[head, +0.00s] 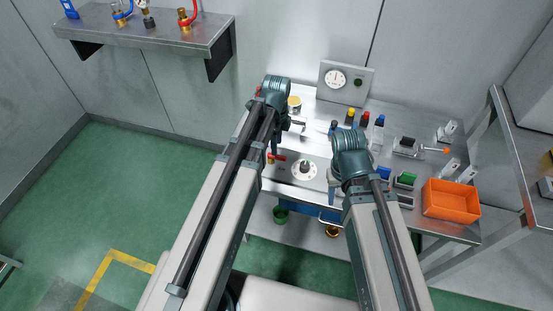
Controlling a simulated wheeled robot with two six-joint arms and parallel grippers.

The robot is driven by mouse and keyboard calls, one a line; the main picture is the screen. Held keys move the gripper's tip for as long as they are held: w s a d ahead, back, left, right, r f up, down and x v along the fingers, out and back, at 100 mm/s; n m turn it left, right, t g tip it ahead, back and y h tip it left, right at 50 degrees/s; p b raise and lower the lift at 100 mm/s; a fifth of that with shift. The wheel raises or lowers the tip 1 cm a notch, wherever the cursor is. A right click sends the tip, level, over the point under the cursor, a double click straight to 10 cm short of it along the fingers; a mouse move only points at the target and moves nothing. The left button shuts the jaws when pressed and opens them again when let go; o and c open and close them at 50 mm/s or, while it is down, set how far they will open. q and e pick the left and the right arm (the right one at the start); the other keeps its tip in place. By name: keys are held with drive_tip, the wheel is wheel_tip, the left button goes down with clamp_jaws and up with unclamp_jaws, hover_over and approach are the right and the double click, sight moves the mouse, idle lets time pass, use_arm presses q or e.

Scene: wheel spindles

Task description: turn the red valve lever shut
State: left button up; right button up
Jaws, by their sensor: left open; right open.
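A small red lever (278,157) with a brass-coloured part beside it is at the left edge of the metal workbench (405,222), partly hidden by my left arm. Another red lever (189,21) sits on a brass fitting on the wall shelf at upper left. My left gripper (276,143) is open, just above the bench-edge red lever; I cannot tell whether it touches it. My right gripper (332,190) is open over the front of the bench, right of the round white dial (304,169). Its fingers are partly hidden by its wrist.
A gauge box (345,80) stands at the bench's back. An orange bin (451,200) is at right, near a toggle clamp (407,147). The wall shelf (150,30) also holds a blue-handled fitting (122,14). Green floor is open at left.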

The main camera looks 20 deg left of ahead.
sight(277, 159)
use_arm(q)
wheel_tip(277, 159, down, 5)
drive_tip(key=b, duration=0.4)
clamp_jaws()
